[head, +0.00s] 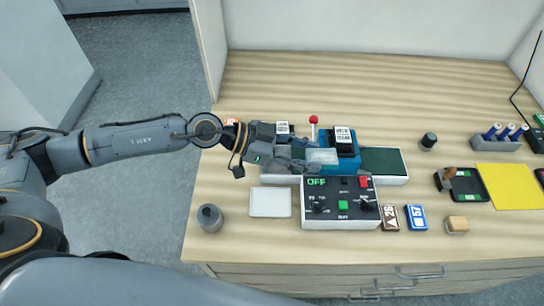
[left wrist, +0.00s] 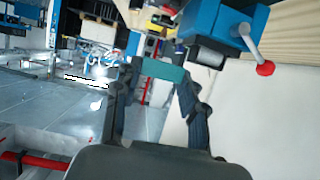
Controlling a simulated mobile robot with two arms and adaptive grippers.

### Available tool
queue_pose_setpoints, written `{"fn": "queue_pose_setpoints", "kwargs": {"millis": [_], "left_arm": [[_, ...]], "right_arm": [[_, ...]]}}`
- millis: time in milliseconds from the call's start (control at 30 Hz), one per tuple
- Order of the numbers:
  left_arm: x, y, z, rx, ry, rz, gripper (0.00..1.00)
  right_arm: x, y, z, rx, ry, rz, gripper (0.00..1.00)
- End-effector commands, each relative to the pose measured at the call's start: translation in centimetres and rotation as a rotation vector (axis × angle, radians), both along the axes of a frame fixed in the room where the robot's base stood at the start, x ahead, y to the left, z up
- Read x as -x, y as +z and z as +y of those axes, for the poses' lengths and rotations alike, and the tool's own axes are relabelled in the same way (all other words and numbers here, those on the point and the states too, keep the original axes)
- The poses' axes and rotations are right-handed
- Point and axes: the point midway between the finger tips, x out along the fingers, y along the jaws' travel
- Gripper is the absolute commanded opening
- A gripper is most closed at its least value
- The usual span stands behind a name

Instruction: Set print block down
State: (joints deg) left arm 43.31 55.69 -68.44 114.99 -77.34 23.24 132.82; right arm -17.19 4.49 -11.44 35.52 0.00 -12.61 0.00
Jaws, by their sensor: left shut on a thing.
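My left gripper (head: 298,163) reaches in from the left over the front of the blue lever machine (head: 349,136). In the left wrist view its fingers (left wrist: 162,75) are closed on the sides of a teal block (left wrist: 165,70), which I take to be the print block. In the head view the fingers largely hide what they hold. A pale block (head: 322,156) shows at the fingertips; I cannot tell whether it is the same piece. The machine also shows in the left wrist view (left wrist: 205,22), with its red-knobbed lever (left wrist: 265,68). My right gripper is out of view.
A control box (head: 341,222) reading OFF stands in front of the machine. A white plate (head: 270,202) and a dark cup (head: 210,217) are at left. A green pad (head: 383,161), a yellow sheet (head: 506,187) and a battery rack (head: 497,142) lie right. Bare wood separates several items.

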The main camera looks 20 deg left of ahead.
Motion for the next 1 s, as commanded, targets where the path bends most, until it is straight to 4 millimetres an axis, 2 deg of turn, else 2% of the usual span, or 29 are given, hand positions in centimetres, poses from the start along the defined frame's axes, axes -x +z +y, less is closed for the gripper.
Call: {"fn": "queue_pose_setpoints", "kwargs": {"millis": [33,133,300,400,833,1000], "left_arm": [[-0.4,-1.0,1.0,0.000,0.005,0.002,0.12],[-1.6,-2.0,3.1,0.002,0.008,0.005,0.12],[-3.5,-3.6,6.9,0.003,0.008,0.006,0.12],[-4.1,-5.6,8.1,0.004,0.005,0.008,0.12],[-5.7,-9.6,11.2,0.003,0.003,0.004,0.12],[-5.7,-11.3,10.9,0.003,0.001,0.001,0.12]], "right_arm": [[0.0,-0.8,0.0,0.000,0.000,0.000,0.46],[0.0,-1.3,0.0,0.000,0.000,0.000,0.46],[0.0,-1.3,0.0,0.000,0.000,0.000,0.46],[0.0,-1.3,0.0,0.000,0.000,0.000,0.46],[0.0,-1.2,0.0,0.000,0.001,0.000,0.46],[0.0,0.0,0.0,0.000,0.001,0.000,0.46]]}}
